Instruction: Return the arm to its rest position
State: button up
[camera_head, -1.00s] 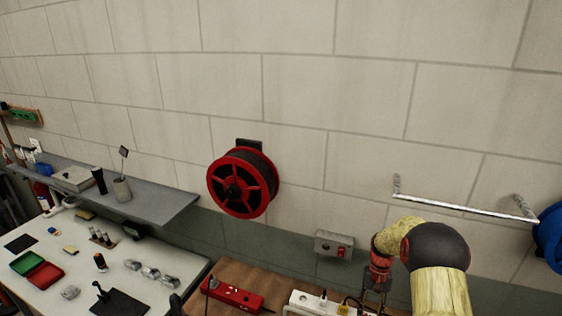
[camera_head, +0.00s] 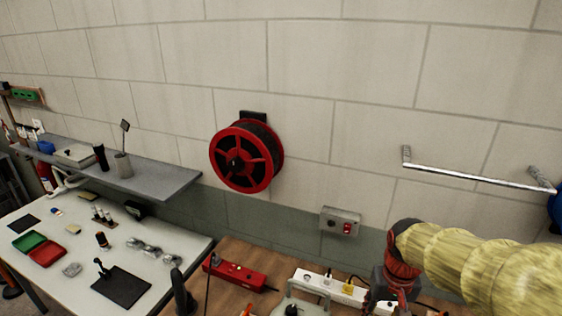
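My arm, in a yellow sleeve, reaches in from the right edge, with a dark and red wrist joint at its left end. My gripper (camera_head: 388,300) hangs below that joint at the bottom of the view, above the wooden bench. Its fingers are too small and too cut off to tell whether they are open or shut, or whether they hold anything.
A wooden bench (camera_head: 232,252) carries a red power strip (camera_head: 238,274) and a white power strip (camera_head: 330,287). A white table (camera_head: 60,262) with small parts stands left. A grey shelf (camera_head: 150,180), red reel (camera_head: 243,157), switch box (camera_head: 340,221) and metal rail (camera_head: 475,177) are on the wall.

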jog(key=s+a+r+t+b, duration=0.1)
jog(key=s+a+t+b, duration=0.1)
jog(key=s, duration=0.4)
jog(key=s+a+r+n+t+b, duration=0.1)
jog(key=s+a+r+t+b, duration=0.1)
jog(key=s+t+b, duration=0.1)
jog(key=s+b, duration=0.1)
jog(key=s, duration=0.1)
jog(key=shift+s+a+r+b, duration=0.2)
jog(key=shift+s+b, duration=0.2)
jog(key=c, duration=0.3)
dwell(0.4)
